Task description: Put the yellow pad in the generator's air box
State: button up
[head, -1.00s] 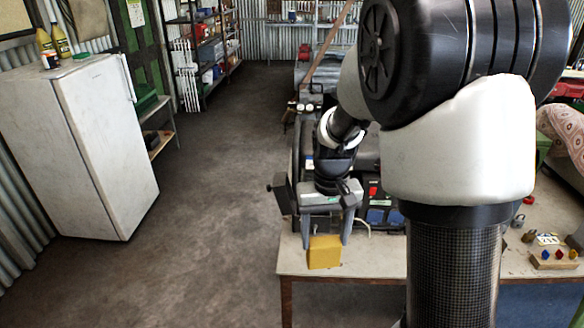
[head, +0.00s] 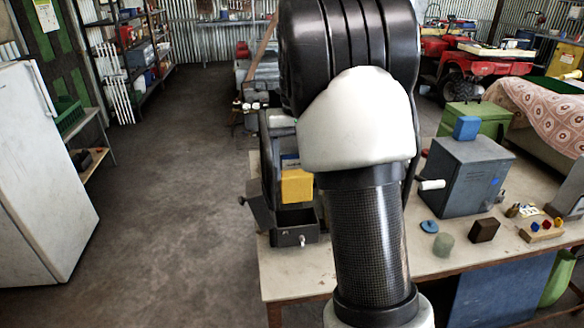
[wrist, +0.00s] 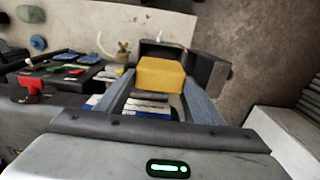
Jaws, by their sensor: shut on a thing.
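The yellow pad (head: 297,186) is a block held between the two fingers of my gripper (wrist: 160,84), as the wrist view shows (wrist: 161,73). In the head view my arm hides the gripper. The generator (head: 272,135) is the dark machine at the table's left end. Its air box (head: 295,237) is a grey open-topped box with a small knob on its front. The air box lid (head: 257,206) hangs open at the left. The pad appears just above the box's back rim; its exact height over the opening is unclear. In the wrist view the box (wrist: 160,48) shows beyond the pad.
The table (head: 300,272) is clear at its front left. A grey-blue metal box (head: 462,178), a brown block (head: 484,230), a greenish cylinder (head: 443,244) and small parts lie to the right. A white fridge (head: 40,170) stands left across open floor.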

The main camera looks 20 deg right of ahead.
aim_at(296, 199)
jog(key=shift+s+f+b, duration=0.2)
jog(key=shift+f+b, duration=0.15)
jog(key=shift+f, duration=0.1)
notch_tip(296, 199, down, 3)
jog(key=b, duration=0.3)
jog(key=shift+f, duration=0.2)
jog(key=shift+f+b, duration=1.4)
jog(key=shift+f, duration=1.4)
jog(key=o, duration=1.4)
jog(key=shift+c, duration=0.2)
jog(key=shift+r, duration=0.1)
notch_tip(296, 199, up, 8)
jog(key=p, duration=0.7)
